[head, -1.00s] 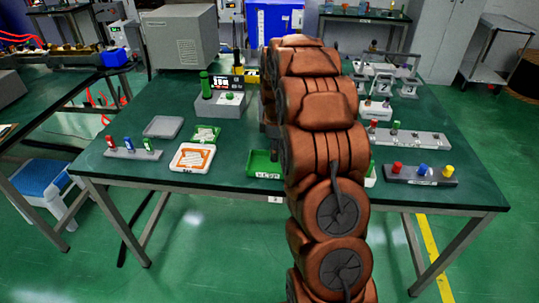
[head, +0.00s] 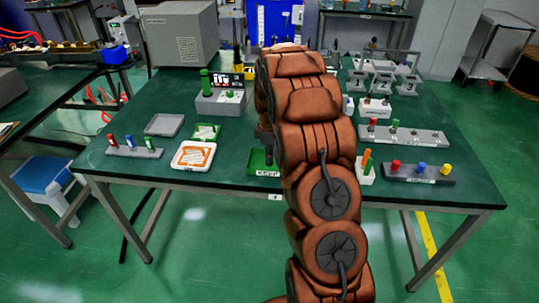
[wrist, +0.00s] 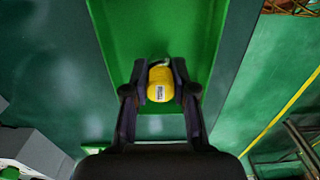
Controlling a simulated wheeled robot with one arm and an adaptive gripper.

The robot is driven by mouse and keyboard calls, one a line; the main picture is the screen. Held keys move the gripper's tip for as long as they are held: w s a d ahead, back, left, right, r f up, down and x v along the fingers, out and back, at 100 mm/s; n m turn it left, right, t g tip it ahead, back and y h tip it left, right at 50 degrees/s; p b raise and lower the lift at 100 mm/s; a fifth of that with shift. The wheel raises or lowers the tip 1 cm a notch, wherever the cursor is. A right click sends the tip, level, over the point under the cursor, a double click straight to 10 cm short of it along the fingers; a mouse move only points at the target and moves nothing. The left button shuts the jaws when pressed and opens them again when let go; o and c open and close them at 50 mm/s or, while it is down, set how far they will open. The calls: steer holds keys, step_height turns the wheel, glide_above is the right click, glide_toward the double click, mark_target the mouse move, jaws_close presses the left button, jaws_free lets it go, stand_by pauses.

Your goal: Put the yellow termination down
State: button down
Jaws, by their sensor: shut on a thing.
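The yellow termination (wrist: 160,88), a small rounded yellow piece with a printed label, sits between the fingers of my gripper (wrist: 160,72) in the wrist view. The gripper is shut on it. Behind the termination in that view is the green tray (wrist: 120,25), with a bare green floor around the piece. I cannot tell how far the piece is above the tray floor. In the head view the green tray (head: 263,170) is at the table's front edge, partly covered by my arm. My gripper and the held termination are hidden there.
On the green table, a white tray with orange (head: 193,156) and a grey tray (head: 164,125) are left. A rack with red, blue and yellow pieces (head: 418,173) and a white holder (head: 366,176) are right. A grey instrument (head: 220,102) stands behind.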

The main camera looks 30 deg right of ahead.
steer(key=shift+f, duration=0.5)
steer(key=shift+s+f+b, duration=0.1)
steer(key=shift+f+b, duration=0.1)
steer(key=shift+b, duration=0.15)
steer(key=c, duration=1.2)
jaws_free()
steer(key=shift+f, duration=0.1)
steer(key=shift+o, duration=1.3)
steer(key=shift+r, duration=0.2)
